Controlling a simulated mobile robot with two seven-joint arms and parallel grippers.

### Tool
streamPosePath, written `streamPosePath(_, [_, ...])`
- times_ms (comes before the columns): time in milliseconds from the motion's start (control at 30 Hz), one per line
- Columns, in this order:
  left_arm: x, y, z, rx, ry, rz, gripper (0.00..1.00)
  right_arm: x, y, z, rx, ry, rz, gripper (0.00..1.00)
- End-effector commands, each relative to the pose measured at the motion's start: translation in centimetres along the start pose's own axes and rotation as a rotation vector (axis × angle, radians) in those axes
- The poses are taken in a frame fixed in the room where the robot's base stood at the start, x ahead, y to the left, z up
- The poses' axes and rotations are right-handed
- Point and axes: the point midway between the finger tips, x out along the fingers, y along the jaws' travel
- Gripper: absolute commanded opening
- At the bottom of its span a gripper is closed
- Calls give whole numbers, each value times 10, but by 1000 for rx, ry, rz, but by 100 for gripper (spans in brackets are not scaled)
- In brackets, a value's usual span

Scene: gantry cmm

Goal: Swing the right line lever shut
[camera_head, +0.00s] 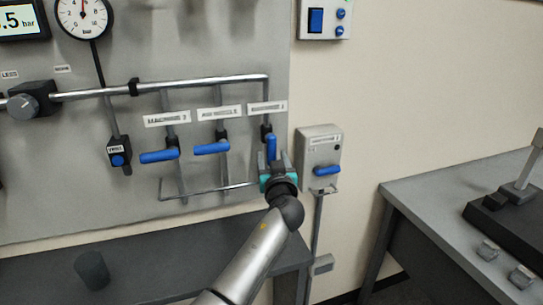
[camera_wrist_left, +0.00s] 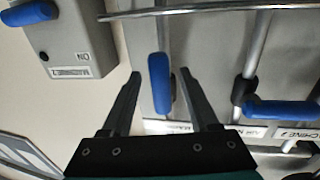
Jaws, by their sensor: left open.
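The right line lever (camera_head: 271,147) is the rightmost of three blue-handled levers on the grey panel. Its handle stands upright, in line with its vertical pipe. My left gripper (camera_head: 274,160) is at the lever's lower end. In the left wrist view the blue lever (camera_wrist_left: 160,82) lies between the two spread fingers of the left gripper (camera_wrist_left: 161,76), with a gap on each side. The left gripper is open. The lever's lower end is partly hidden by the gripper in the head view. My right gripper is not in view.
The middle lever (camera_head: 211,148) and left lever (camera_head: 159,156) lie crosswise to their pipes. A grey switch box (camera_head: 319,150) with a blue handle is close to the gripper's right. A horizontal pipe (camera_head: 205,83) runs above. A dark bench (camera_head: 150,268) stands below.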

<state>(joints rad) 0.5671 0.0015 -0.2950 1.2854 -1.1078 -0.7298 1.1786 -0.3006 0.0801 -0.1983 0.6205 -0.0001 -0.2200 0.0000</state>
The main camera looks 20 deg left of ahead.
Motion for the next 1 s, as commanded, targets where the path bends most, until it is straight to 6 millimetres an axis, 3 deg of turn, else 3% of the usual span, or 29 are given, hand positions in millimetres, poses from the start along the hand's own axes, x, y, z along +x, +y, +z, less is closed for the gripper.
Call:
streamPosePath(233, [16,0,0,2,0,1,61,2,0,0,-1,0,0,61])
streamPosePath(600, [19,0,0,1,0,1,61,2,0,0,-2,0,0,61])
streamPosePath(1000, [19,0,0,1,0,1,16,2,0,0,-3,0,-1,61])
